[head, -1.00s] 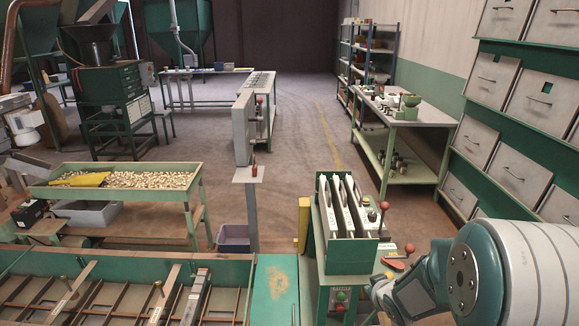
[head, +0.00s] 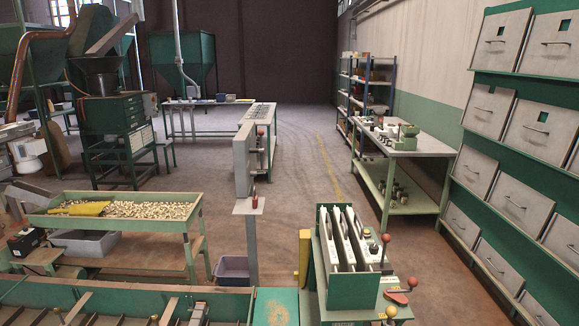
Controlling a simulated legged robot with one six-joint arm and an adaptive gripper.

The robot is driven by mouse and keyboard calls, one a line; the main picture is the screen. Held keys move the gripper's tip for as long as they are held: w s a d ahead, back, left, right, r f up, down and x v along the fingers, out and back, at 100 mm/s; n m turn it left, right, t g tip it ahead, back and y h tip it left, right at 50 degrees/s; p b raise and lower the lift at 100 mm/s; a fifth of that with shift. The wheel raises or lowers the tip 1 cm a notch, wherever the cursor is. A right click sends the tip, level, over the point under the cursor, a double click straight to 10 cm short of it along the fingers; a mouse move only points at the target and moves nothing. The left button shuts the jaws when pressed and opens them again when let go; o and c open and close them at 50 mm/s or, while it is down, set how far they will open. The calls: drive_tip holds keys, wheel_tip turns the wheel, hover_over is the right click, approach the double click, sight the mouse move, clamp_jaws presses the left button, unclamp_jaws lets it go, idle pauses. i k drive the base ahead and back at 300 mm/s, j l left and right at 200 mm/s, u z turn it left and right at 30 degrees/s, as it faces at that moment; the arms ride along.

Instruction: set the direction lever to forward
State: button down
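A green machine (head: 352,290) with upright white-grey plates stands at the lower middle right. A lever with a red ball (head: 386,238) stands upright at its right side. A second red ball (head: 411,282) sits on a low lever above a red plate (head: 397,297) at the machine's front right. A yellow ball (head: 391,311) shows below it, near the bottom edge. I cannot tell which of these is the direction lever; any labels are too small to read. My gripper is not in view.
A green tray of nuts (head: 40,219) stands on a trolley at left. A slim post with a small shelf (head: 249,206) stands left of the machine. A workbench (head: 424,145) is behind it, and green hatch racks (head: 495,205) line the right. Floor (head: 440,265) right of the machine is clear.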

sight(385, 238)
drive_tip(key=i+l, duration=0.8)
drive_tip(key=i, duration=0.1)
